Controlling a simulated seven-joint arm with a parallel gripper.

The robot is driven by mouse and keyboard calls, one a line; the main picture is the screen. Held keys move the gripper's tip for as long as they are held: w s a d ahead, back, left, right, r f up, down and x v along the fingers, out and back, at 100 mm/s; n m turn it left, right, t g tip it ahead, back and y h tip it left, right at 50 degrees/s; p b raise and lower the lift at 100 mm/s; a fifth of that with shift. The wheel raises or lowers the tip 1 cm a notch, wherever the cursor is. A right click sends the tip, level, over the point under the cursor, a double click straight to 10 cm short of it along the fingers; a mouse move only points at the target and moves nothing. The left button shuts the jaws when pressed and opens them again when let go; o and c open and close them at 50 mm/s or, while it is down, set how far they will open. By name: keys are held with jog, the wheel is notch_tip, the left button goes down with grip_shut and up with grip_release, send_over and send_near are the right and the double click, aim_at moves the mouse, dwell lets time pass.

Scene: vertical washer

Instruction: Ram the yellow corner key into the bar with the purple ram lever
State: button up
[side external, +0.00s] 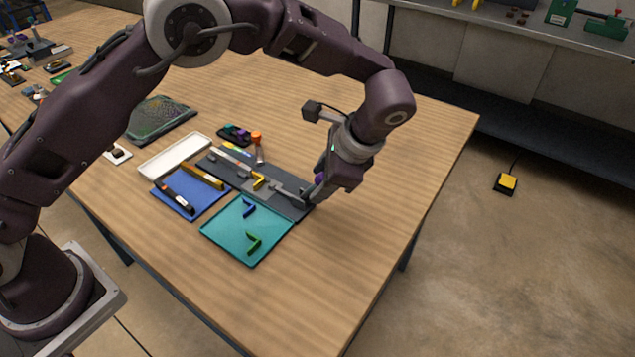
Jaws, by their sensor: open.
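The yellow corner key (258,181) lies on the dark grey fixture (295,207), near its middle. A pale bar (232,160) lies along the fixture to the left of the key, with its end close to it. I cannot tell whether the key sits in the bar's end. A grey ram slide (285,190) is to the right of the key. The purple knob of the ram lever (320,179) shows at the fixture's right end, partly hidden by my gripper. My gripper (322,188) is open beside the knob. Its fingertips are mostly hidden.
A teal tray (225,236) with a blue and a green corner key lies in front. A blue tray (213,206) with bars and a white tray (160,168) are left. The table's right side is clear.

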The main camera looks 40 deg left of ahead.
jog(key=shift+x, duration=1.05)
jog(key=shift+c, duration=0.3)
jog(key=shift+r, duration=0.1)
grip_shut()
